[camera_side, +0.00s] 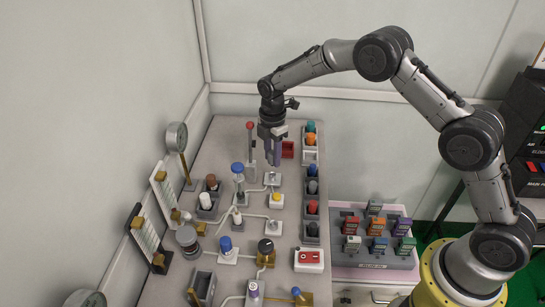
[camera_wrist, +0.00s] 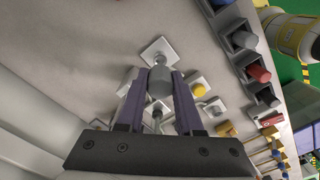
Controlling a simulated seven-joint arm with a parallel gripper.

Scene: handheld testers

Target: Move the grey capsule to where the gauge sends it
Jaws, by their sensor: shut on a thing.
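My gripper (camera_side: 274,162) points down over the far part of the bench, its two purple fingers close together. In the wrist view my gripper (camera_wrist: 158,80) is shut on the grey capsule (camera_wrist: 159,84), a short grey cylinder between the fingertips. A white square plate (camera_wrist: 158,48) lies just beyond it. In the side view a similar white plate (camera_side: 273,179) is below the fingers, and the capsule is hard to make out. A round gauge (camera_side: 176,137) stands at the left on a brass post; its reading is too small to tell. Another round gauge (camera_side: 86,299) is cut off at lower left.
A row of holders with coloured caps, including orange (camera_side: 310,139) and red (camera_side: 312,206), runs along the right. A red open box (camera_side: 287,149) is beside my gripper. A red-topped lever (camera_side: 250,127) and a blue-topped post (camera_side: 238,168) stand close left.

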